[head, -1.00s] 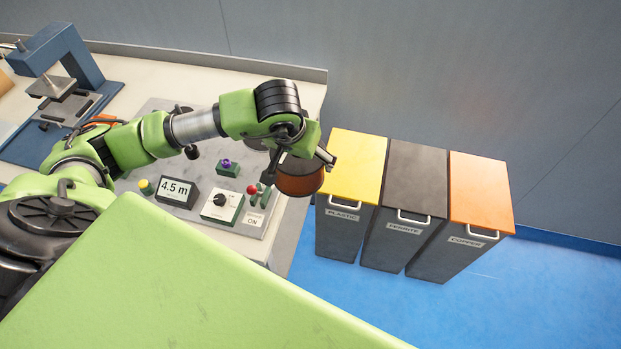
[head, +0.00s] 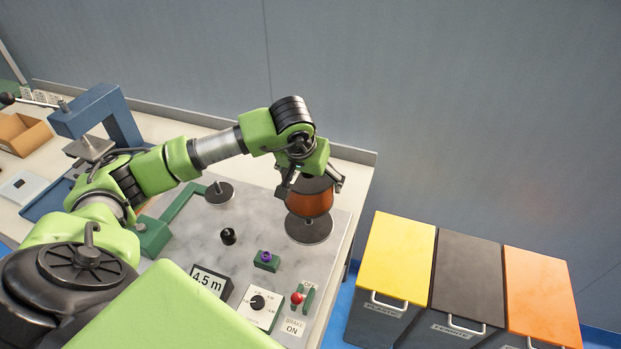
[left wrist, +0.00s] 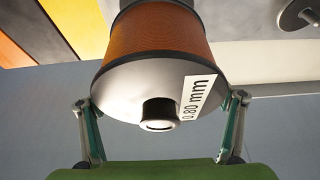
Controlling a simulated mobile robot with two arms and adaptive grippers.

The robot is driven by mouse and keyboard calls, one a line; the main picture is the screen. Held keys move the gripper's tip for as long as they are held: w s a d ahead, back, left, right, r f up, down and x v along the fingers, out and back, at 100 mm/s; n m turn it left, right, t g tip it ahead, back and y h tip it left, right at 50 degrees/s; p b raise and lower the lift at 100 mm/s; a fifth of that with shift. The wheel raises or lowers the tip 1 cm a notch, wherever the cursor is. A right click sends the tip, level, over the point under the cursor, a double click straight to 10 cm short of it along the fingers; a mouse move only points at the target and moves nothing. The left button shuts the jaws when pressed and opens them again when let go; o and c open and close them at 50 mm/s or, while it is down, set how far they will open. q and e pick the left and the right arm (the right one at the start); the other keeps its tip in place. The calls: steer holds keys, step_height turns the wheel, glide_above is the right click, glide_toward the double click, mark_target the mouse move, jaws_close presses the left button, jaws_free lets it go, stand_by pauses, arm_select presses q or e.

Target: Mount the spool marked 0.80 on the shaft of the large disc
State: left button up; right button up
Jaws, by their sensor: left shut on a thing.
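The spool (head: 310,203) is wound with copper-coloured wire and has dark flanges. Its label reads 0.80 mm in the left wrist view (left wrist: 160,45), where a short hub stands out of the flange. My left gripper (head: 311,183) is shut on the spool and holds it upright; its fingers lie on either side in the left wrist view (left wrist: 162,125). The large dark disc (head: 309,233) is on the grey plate, directly below the spool in the head view. My right gripper is not in view.
A smaller disc with a pin (head: 219,193), a black knob (head: 229,236), a 4.5 m display (head: 210,281) and a red-knobbed brake lever (head: 297,298) are on the plate. A blue press frame (head: 100,115) stands left. Yellow, black and orange bins stand right.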

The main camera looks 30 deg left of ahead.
arm_select(q)
steer(key=shift+w+d+f, duration=0.1)
steer(key=shift+f+b, duration=0.7)
steer(key=shift+f, duration=0.75)
steer(key=shift+f+b, duration=0.45)
steer(key=shift+f, duration=0.1)
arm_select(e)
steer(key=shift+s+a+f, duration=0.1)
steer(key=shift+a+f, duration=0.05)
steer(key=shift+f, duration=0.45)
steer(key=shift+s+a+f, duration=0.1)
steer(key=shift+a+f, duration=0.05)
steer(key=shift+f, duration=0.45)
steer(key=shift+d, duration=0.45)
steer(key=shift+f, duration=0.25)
arm_select(q)
steer(key=shift+f+b, duration=0.1)
steer(key=shift+b, duration=0.25)
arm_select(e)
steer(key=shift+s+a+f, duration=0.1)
